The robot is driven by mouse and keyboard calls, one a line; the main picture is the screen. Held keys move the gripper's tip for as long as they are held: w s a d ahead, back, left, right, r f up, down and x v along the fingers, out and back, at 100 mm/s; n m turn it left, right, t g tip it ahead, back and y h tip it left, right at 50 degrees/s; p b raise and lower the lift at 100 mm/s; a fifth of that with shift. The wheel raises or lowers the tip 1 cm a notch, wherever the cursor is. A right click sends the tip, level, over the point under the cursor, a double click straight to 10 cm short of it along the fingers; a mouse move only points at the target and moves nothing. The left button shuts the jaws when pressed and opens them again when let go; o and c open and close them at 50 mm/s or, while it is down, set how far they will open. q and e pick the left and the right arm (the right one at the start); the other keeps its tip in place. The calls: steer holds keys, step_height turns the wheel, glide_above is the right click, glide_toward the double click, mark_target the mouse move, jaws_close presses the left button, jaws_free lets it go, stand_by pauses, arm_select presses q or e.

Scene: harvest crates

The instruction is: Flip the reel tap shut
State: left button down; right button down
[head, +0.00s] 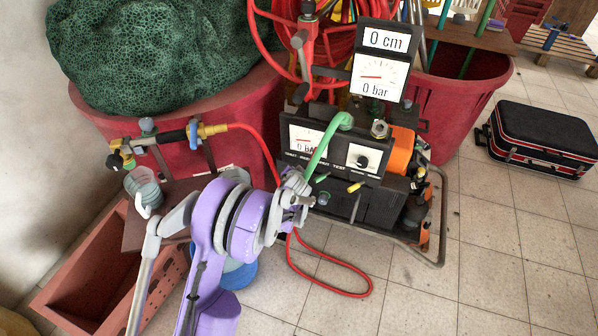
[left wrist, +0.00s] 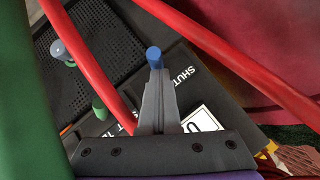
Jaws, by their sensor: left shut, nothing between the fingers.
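My left gripper (head: 299,192) is at the end of the purple arm, low in front of the dark test unit (head: 375,205). In the left wrist view its grey fingers (left wrist: 158,98) are together and empty. A blue cap (left wrist: 153,57) shows right at their tips; I cannot tell whether they touch. Below, a dark panel carries the letters SHUT (left wrist: 184,76), a green knob (left wrist: 100,106) and a grey-blue knob (left wrist: 58,48). The red hose reel (head: 305,45) stands behind the unit. I cannot tell for sure which fitting is the reel tap. My right gripper is out of view.
A gauge display (head: 380,75) rises above the unit, and a green hose (head: 328,143) arches near my gripper. Red hoses cross the left wrist view (left wrist: 220,55). A brown planter (head: 75,280) stands at left, a black suitcase (head: 540,137) at right. The tiled floor at lower right is clear.

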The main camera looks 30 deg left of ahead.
arm_select(q)
steer(key=shift+s+a, duration=0.25)
steer(key=shift+a, duration=0.55)
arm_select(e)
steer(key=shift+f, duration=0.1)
arm_select(q)
steer(key=shift+w+d, duration=0.1)
steer(key=shift+w, duration=0.1)
steer(key=shift+w+d, duration=0.25)
steer(key=shift+w, duration=0.35)
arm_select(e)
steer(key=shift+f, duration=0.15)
